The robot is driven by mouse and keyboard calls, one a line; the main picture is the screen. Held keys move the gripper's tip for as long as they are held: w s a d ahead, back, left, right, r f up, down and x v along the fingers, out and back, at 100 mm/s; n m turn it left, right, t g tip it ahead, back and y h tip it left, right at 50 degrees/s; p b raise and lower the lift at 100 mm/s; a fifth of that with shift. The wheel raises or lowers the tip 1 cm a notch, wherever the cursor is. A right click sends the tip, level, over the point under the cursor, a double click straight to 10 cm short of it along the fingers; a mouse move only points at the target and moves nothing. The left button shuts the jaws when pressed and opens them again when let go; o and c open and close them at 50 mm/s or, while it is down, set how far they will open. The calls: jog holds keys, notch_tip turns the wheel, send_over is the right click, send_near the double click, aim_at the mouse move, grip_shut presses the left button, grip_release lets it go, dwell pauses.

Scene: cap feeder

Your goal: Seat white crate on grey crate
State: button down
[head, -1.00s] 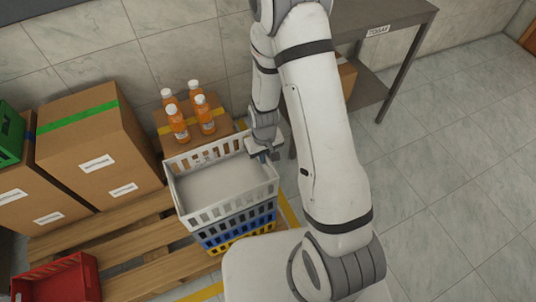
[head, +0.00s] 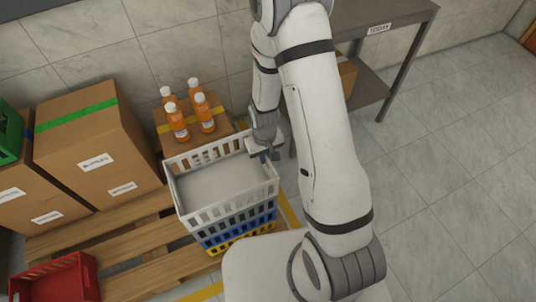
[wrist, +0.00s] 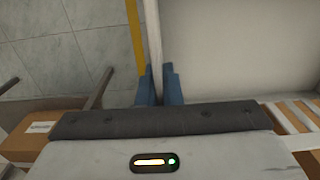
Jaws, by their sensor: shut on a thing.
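The white crate (head: 230,200) is on top of a stack in the head view, upright and roughly level. Its slotted walls surround a pale, flat inside. My gripper (head: 267,155) is at its right wall, toward the back. In the wrist view my gripper (wrist: 158,88) has its blue fingers on both sides of the crate's thin wall (wrist: 155,35), shut on it. Below the white crate show a blue crate (head: 250,228) and a yellow crate (head: 240,242). No separate grey crate can be made out. Whether the white crate rests on the stack cannot be told.
Cardboard boxes (head: 95,140) stand left, and a small box with orange bottles (head: 204,114) stands behind. A red crate (head: 60,277) is front left. A metal table (head: 400,18) stands at the back right. The right floor is clear.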

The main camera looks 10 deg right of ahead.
jog(key=c, duration=1.5)
grip_release()
jog(key=shift+r, duration=0.1)
notch_tip(320, 180, up, 8)
jog(key=shift+f+p, duration=0.15)
jog(key=shift+p, duration=0.35)
jog(key=shift+r, duration=0.35)
jog(key=s+d+r+m+t+p, duration=0.1)
jog(key=s+r, duration=0.4)
jog(key=r, duration=0.5)
jog(key=s+d+r+m+p, duration=0.1)
jog(key=s+d+r+p, duration=0.2)
jog(key=r, duration=0.8)
jog(key=s+d+r+m+t+p, duration=0.1)
jog(key=s+r+p, duration=0.3)
jog(key=r, duration=0.7)
jog(key=shift+s+d+r+t, duration=0.15)
jog(key=shift+s+d, duration=0.25)
jog(key=shift+s, duration=0.3)
jog(key=shift+s+d+t, duration=0.15)
jog(key=shift+s+d, duration=0.25)
jog(key=shift+s, duration=0.25)
